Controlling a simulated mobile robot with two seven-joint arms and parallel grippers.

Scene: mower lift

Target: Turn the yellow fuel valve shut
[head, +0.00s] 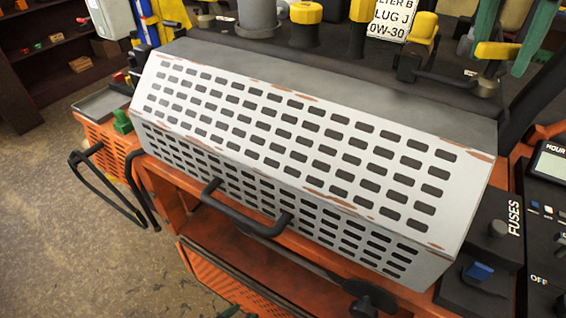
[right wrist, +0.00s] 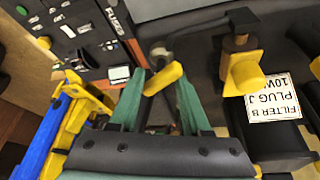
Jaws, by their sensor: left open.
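The yellow fuel valve lever (head: 497,50) is at the upper right of the head view, above a dark round base. In the right wrist view the lever (right wrist: 163,78) lies diagonally across the gap near my fingertips. My right gripper (head: 510,45) reaches in from the top right with green fingers set well apart. In the right wrist view its fingers (right wrist: 160,82) stand on either side of the lever. I cannot tell whether either finger touches it. The lever's pivot is partly hidden in the wrist view. My left gripper is not visible.
A white perforated cover (head: 300,130) with a black handle (head: 245,208) fills the middle. A yellow-topped fitting (head: 423,27) stands left of the valve, joined by a dark pipe. The fuse panel (head: 497,232) is at the right. A blue and yellow structure (right wrist: 60,130) stands close to my right gripper.

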